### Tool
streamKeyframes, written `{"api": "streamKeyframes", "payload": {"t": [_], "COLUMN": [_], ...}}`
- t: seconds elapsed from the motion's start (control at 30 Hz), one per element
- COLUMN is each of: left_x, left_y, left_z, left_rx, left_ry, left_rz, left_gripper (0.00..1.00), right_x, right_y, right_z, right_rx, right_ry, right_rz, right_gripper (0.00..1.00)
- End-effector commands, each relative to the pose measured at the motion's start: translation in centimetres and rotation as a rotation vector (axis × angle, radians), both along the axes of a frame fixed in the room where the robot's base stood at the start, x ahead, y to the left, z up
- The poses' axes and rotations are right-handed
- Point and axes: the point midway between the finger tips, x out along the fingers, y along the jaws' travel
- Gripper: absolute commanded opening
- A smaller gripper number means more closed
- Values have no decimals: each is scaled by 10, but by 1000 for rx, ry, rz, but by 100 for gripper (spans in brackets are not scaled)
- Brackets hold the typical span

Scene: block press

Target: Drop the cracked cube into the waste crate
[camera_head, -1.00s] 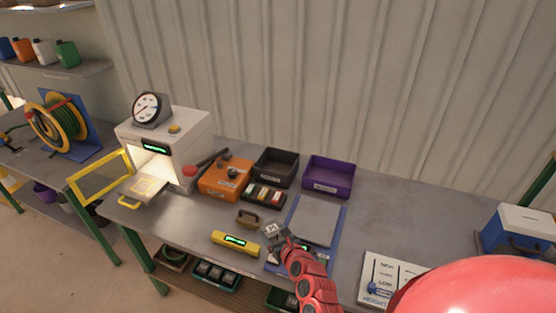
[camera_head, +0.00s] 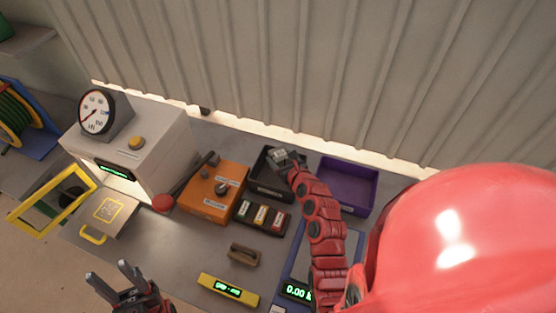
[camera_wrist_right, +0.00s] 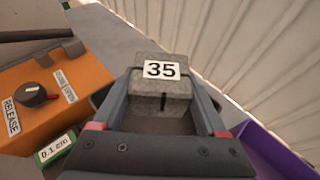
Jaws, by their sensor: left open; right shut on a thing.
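My right gripper (camera_head: 282,157) is shut on a grey concrete cube (camera_wrist_right: 160,98) with a white label reading 35. A dark crack runs down the cube's face in the right wrist view. In the head view the gripper and cube are over the back part of a black crate (camera_head: 268,190), and the arm covers part of that crate. A purple crate (camera_head: 350,197) stands to its right. I cannot read either crate's label, so I cannot tell which is for waste. My left gripper (camera_head: 109,272) is open and empty at the lower left.
An orange box (camera_head: 213,207) with a knob and a tray of several small blocks (camera_head: 262,216) stand left of and in front of the black crate. The press (camera_head: 150,150) is at left, its yellow-framed door (camera_head: 48,205) open. A scale display (camera_head: 297,291) reads 0.00.

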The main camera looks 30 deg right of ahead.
Motion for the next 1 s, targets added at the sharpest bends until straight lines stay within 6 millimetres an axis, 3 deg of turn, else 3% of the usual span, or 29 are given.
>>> {"api": "streamKeyframes", "payload": {"t": [0.5,0.93,0.97,1.0], "left_x": [0,0,0,0], "left_y": [0,0,0,0], "left_z": [-50,-54,-54,-54], "left_rx": [0,0,0,0], "left_ry": [0,0,0,0], "left_rz": [0,0,0,0], "left_gripper": [50,50,50,50], "right_x": [0,0,0,0], "right_y": [0,0,0,0], "right_z": [-54,-58,-58,-58], "right_rx": [-1,0,0,0], "right_ry": [-2,-3,-3,-2], "right_rz": [-1,0,0,0], "right_gripper": [0,0,78,86]}}
